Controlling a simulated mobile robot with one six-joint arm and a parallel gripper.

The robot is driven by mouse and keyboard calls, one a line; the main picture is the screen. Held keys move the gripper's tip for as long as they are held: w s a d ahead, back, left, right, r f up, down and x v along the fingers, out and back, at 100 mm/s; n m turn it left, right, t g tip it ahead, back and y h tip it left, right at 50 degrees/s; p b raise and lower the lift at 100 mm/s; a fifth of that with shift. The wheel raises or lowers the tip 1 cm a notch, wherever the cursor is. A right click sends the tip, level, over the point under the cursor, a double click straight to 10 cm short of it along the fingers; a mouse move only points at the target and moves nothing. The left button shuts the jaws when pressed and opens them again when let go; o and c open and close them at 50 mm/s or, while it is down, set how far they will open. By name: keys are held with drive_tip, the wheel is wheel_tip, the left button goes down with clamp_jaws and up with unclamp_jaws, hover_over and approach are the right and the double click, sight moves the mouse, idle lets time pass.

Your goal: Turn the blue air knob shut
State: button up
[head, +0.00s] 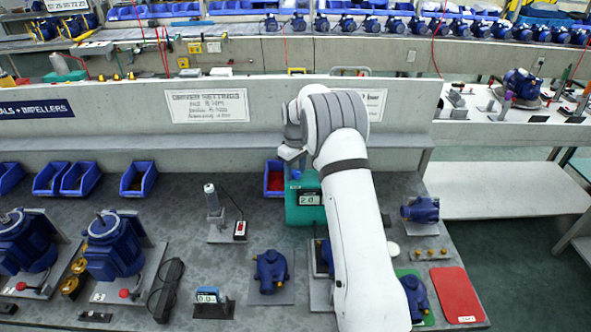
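A teal unit (292,212) with a small display reading about "20" stands on the bench against the back ledge, partly hidden by my arm. A small blue part (296,174) shows at its top, just below the end of my arm; it looks like the blue air knob, but it is too small to tell how it is turned. My gripper (293,163) points down over the top of the teal unit, at or very close to the blue part. Its fingers are not clearly visible, so I cannot tell whether they touch the part.
Blue pumps (271,271) stand on plates along the bench. A blue bin (274,179) with red contents sits left of the teal unit. A grey-and-white cylinder (212,198) on a stand is further left. A red mat (457,295) lies at right. Bare bench shows at centre left.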

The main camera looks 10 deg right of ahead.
drive_tip(key=c, duration=0.9)
drive_tip(key=shift+o, duration=0.2)
drive_tip(key=shift+m, duration=0.4)
drive_tip(key=m+b, duration=0.2)
drive_tip(key=m, duration=0.1)
drive_tip(key=shift+m, duration=0.3)
drive_tip(key=m+b, duration=0.1)
drive_tip(key=m, duration=0.3)
drive_tip(key=shift+m, duration=0.3)
drive_tip(key=m+b, duration=0.1)
drive_tip(key=m, duration=0.3)
drive_tip(key=shift+r+m, duration=0.1)
drive_tip(key=shift+m, duration=2.4)
